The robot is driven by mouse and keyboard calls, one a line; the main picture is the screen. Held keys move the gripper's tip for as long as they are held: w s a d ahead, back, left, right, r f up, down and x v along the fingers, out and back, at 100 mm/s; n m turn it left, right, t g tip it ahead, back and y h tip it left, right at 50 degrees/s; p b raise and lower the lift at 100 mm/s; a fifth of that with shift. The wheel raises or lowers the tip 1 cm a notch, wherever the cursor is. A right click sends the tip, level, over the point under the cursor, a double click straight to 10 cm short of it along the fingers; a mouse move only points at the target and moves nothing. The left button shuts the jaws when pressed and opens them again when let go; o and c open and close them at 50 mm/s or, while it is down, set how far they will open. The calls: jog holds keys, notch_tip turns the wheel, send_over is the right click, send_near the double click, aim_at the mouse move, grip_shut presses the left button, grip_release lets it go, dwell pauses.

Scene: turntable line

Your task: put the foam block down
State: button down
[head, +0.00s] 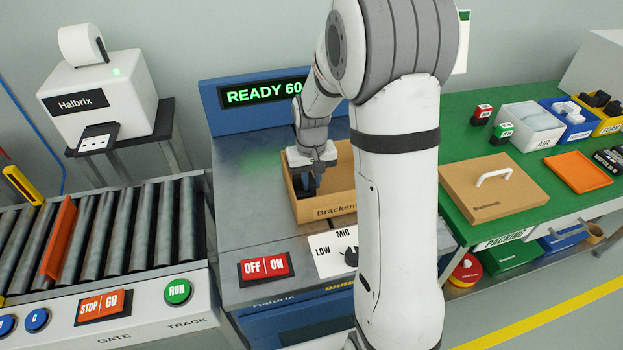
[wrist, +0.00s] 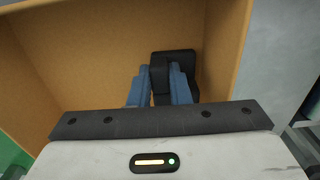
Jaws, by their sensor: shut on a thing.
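The foam block (wrist: 160,84) is dark and sits between the blue fingers of my gripper (wrist: 160,85) in the wrist view. Dark foam also shows just beyond the fingers there; I cannot tell whether it is part of the same block. In the head view my gripper (head: 307,186) points down inside an open cardboard box (head: 337,211), near its left side. The fingers are shut on the block, within the box walls. The block is mostly hidden in the head view, and I cannot tell whether it touches the box floor.
The box stands on a grey machine top before a "READY 60" display (head: 263,94). An OFF/ON switch (head: 264,268) and a dial are in front. A roller track (head: 120,235) lies left. The green bench (head: 466,150) at right holds a lid (head: 493,187) and bins.

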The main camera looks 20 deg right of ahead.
aim_at(311, 181)
jog(key=shift+f, duration=0.3)
jog(key=c, duration=1.3)
grip_release()
jog(key=shift+c, duration=0.2)
notch_tip(311, 181, up, 13)
jog(key=p, duration=0.2)
jog(key=s+a+r+t, duration=0.1)
jog(key=s+r+t, duration=0.1)
jog(key=s, duration=1.8)
jog(key=shift+s+r, duration=0.3)
jog(key=shift+s, duration=0.05)
